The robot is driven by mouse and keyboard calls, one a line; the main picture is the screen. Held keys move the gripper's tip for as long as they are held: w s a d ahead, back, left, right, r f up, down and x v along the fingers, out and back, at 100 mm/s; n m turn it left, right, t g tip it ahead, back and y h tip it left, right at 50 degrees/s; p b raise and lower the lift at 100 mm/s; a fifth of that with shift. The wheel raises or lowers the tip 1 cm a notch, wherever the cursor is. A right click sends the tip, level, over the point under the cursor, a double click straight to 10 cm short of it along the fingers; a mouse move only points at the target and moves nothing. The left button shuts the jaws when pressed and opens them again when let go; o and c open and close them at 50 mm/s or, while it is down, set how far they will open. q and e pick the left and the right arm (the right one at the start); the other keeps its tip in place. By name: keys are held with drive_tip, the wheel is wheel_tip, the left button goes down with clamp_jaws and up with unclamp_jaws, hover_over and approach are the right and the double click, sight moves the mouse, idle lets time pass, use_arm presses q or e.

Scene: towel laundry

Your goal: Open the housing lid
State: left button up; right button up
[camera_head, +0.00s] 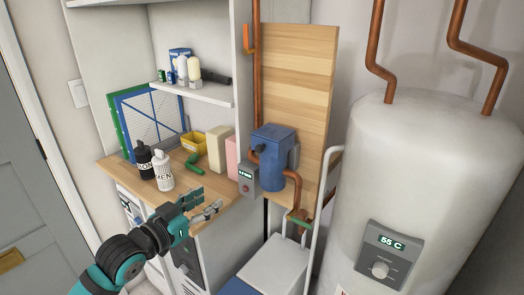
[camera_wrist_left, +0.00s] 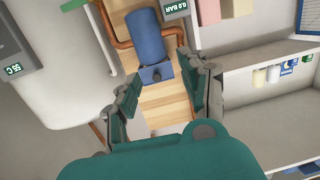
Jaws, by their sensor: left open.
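The blue filter housing (camera_head: 270,173) is mounted on the wooden board, with copper pipes at its side and base. Its squarish blue lid (camera_head: 273,137) sits closed on top, as far as I can see. In the left wrist view, the housing (camera_wrist_left: 147,35) appears upside down between my fingers, with the lid (camera_wrist_left: 156,74) toward me and a dark round knob on it. My left gripper (camera_head: 211,204) is open and empty, in front of the workbench edge, left of and lower than the housing. It is apart from the lid. My right gripper is not in view.
A grey gauge box (camera_head: 245,179) stands close left of the housing. The wooden workbench (camera_head: 214,206) holds bottles (camera_head: 162,170), a yellow bin (camera_head: 193,145) and a green tool. The white boiler (camera_head: 421,170) stands right. A white rail (camera_head: 321,195) rises between boiler and housing.

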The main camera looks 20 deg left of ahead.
use_arm(q)
wheel_tip(320, 180, up, 6)
drive_tip(key=d+h, duration=0.1)
drive_tip(key=m+t+p, duration=0.1)
drive_tip(key=p, duration=0.4)
approach(258, 149)
drive_tip(key=shift+h, duration=0.3)
drive_tip(key=x, duration=0.7)
drive_tip(key=shift+w+a, duration=0.2)
drive_tip(key=shift+w+d+f, duration=0.1)
drive_tip(key=shift+w+d, duration=0.15)
drive_tip(key=shift+w, duration=0.4)
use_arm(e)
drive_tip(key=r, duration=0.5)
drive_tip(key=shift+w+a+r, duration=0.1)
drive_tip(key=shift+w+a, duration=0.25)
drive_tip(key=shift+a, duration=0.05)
use_arm(q)
drive_tip(key=shift+c, duration=0.2)
clamp_jaws()
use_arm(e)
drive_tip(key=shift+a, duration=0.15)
